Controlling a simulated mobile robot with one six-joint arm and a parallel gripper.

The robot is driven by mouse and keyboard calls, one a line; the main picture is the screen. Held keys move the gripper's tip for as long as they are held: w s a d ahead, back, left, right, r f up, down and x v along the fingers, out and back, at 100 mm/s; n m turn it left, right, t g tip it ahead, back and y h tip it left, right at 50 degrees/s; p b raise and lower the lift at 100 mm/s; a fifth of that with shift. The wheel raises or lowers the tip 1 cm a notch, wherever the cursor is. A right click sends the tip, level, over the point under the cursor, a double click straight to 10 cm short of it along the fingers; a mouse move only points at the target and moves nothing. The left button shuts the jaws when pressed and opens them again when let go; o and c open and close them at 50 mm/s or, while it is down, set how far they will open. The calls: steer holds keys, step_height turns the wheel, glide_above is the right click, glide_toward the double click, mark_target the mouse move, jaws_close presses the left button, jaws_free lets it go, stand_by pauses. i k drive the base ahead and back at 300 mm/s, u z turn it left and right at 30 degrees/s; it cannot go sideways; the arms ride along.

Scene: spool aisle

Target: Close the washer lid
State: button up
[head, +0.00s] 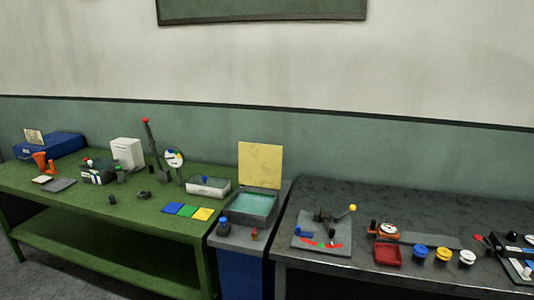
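The washer is a grey basin (248,218) with teal inside, standing on a grey-topped blue stand (241,276) between the two tables. Its pale yellow lid (261,166) stands upright along the back edge of the basin, so the washer is open. My gripper is not in view, and no part of my arm shows.
A blue bottle (224,227) and a small red-orange item (254,235) stand in front of the basin. A green table (100,215) on the left and a dark table (330,262) on the right hold many tools. A white tray (208,190) sits close left of the washer.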

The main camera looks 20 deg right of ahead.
mark_target(260, 165)
steer(key=k, duration=0.2)
steer(key=z, duration=0.2)
steer(key=i, duration=1.15)
steer(key=z, duration=0.25)
